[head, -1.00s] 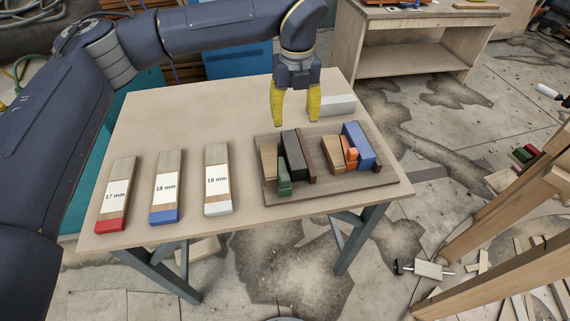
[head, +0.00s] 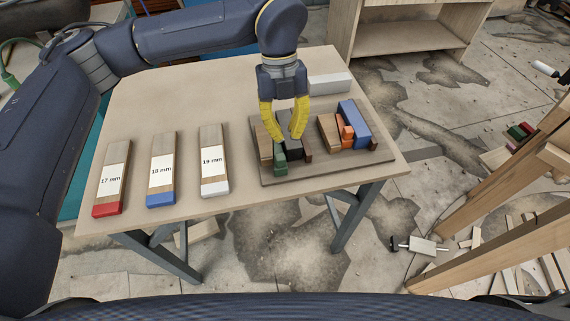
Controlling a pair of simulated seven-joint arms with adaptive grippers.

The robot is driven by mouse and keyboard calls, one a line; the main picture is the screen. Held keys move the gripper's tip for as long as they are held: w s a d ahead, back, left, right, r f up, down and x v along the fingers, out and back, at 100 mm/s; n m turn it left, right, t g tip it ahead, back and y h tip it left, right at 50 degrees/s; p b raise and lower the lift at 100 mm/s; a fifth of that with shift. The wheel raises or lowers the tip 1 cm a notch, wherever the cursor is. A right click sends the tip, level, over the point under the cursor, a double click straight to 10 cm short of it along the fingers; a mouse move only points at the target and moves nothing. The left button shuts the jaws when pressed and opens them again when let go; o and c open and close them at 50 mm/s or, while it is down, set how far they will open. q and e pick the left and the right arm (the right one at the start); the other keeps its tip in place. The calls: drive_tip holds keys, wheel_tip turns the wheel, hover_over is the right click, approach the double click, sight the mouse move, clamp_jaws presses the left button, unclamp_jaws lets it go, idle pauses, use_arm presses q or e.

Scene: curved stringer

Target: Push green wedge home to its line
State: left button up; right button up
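The green wedge (head: 280,161) lies at the front left of the fixture board (head: 324,178), between a light wood block (head: 263,145) and a black block (head: 294,154). The gripper partly hides these parts. My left gripper (head: 284,137) points down over this left group, just behind and above the green wedge. Its yellow fingers are apart, with their tips near the upper part of the black block. I cannot tell whether they touch anything. The wedge's line cannot be made out. My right gripper is out of view.
A second group on the board has an orange wedge (head: 345,133) and a blue block (head: 354,124). A pale block (head: 330,84) lies behind. Labelled gauges, 17 mm (head: 113,178), 18 mm (head: 162,169) and 19 mm (head: 213,160), lie left. The table (head: 170,97) is clear behind them.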

use_arm(q)
drive_tip(key=shift+g, duration=0.6)
drive_tip(key=s, duration=0.2)
drive_tip(key=s+r, duration=0.1)
drive_tip(key=s, duration=0.1)
drive_tip(key=shift+s+a, duration=0.15)
drive_tip(key=shift+s, duration=0.15)
clamp_jaws()
drive_tip(key=shift+n, duration=0.3)
drive_tip(key=x, duration=0.3)
drive_tip(key=w+x, duration=0.1)
drive_tip(key=x, duration=0.5)
drive_tip(key=shift+w+a+f, duration=0.2)
drive_tip(key=shift+w+f, duration=0.05)
drive_tip(key=shift+f, duration=0.2)
drive_tip(key=shift+w+a, duration=0.15)
drive_tip(key=shift+w, duration=0.75)
